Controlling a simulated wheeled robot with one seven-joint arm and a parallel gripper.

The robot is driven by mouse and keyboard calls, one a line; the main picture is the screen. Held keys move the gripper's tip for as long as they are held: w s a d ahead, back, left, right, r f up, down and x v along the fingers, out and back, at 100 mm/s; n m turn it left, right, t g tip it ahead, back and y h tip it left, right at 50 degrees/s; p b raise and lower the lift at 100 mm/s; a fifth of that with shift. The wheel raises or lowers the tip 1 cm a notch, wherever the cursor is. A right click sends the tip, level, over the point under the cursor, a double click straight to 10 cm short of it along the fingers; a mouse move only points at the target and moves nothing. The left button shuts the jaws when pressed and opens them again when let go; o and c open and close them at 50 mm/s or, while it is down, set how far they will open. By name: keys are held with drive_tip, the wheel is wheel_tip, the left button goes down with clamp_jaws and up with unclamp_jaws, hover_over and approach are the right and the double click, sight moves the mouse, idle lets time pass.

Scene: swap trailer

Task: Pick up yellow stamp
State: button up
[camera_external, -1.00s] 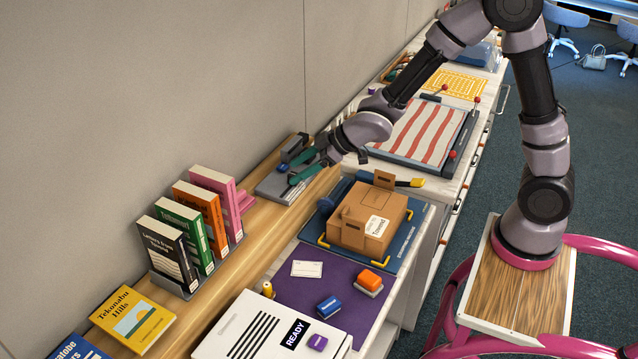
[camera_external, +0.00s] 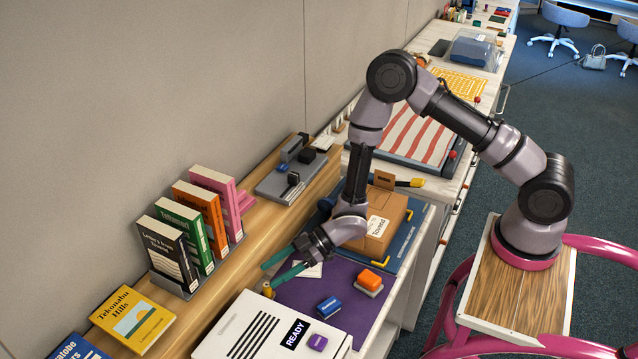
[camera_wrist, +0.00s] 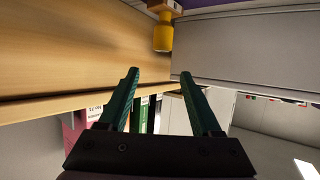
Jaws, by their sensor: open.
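The yellow stamp (camera_external: 267,290) is small and stands between the purple mat and the white READY box, close to the wooden shelf. In the wrist view the yellow stamp (camera_wrist: 163,36) shows a rounded yellow body and a brown end, beyond the fingertips and roughly centred between them. My gripper (camera_external: 267,277) has its two green fingers spread, with the tips very near the stamp in the external view. In the wrist view my gripper (camera_wrist: 159,73) is empty, with a visible gap to the stamp.
The white READY box (camera_external: 250,335) stands close beside the stamp. An orange stamp (camera_external: 369,281) and a blue stamp (camera_external: 329,307) sit on the purple mat (camera_external: 345,277). A cardboard box (camera_external: 378,240) is under my forearm. Books (camera_external: 185,235) line the wooden shelf (camera_external: 245,255).

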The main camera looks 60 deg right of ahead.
sight(267, 285)
wheel_tip(267, 285, down, 4)
drive_tip(key=shift+f, duration=0.1)
drive_tip(key=shift+r+x, duration=0.2)
drive_tip(key=shift+x, duration=1.2)
clamp_jaws()
